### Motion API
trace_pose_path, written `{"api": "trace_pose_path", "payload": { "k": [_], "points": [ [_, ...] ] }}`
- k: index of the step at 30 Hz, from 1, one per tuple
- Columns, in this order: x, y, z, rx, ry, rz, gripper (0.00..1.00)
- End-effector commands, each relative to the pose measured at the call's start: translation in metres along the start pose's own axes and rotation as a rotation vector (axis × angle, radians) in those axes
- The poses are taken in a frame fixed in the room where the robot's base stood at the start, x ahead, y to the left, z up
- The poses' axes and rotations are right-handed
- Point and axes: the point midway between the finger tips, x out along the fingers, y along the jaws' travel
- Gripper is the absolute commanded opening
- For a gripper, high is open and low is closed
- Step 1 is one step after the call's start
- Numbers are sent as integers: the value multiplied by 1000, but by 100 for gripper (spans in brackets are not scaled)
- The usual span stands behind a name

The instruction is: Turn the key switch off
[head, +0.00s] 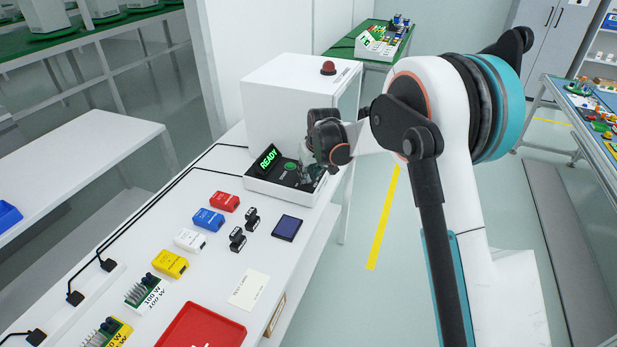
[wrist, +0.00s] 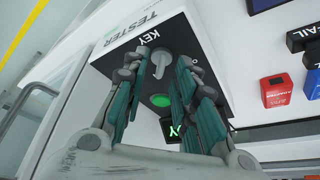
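The key switch (wrist: 161,60) is a light grey key or knob under the printed word KEY on the tester's dark panel, in the wrist view. It stands between my finger pads. My gripper (wrist: 163,68) is open, one finger on each side of the key; I cannot tell whether either pad touches it. In the head view my gripper (head: 314,168) is over the right part of the tester panel (head: 262,185) and hides the key. A lit green button (wrist: 160,100) shows between my fingers. The tester's display (head: 268,158) reads READY in green.
A white cabinet (head: 290,95) with a red button (head: 328,67) stands behind the tester. Red, blue, white and yellow blocks (head: 208,219), black connectors (head: 238,239), a dark square plate (head: 287,229) and a red tray (head: 200,330) lie in front on the white bench.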

Motion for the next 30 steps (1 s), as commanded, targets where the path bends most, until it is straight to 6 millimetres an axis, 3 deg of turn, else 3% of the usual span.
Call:
{"api": "trace_pose_path", "payload": {
  "k": [4,13,17,30],
  "points": [
    [10,0,0,0,0,0,26],
    [11,0,0,0,0,0,26],
    [11,0,0,0,0,0,0],
    [11,0,0,-26,0,-12,0]
  ]
}}
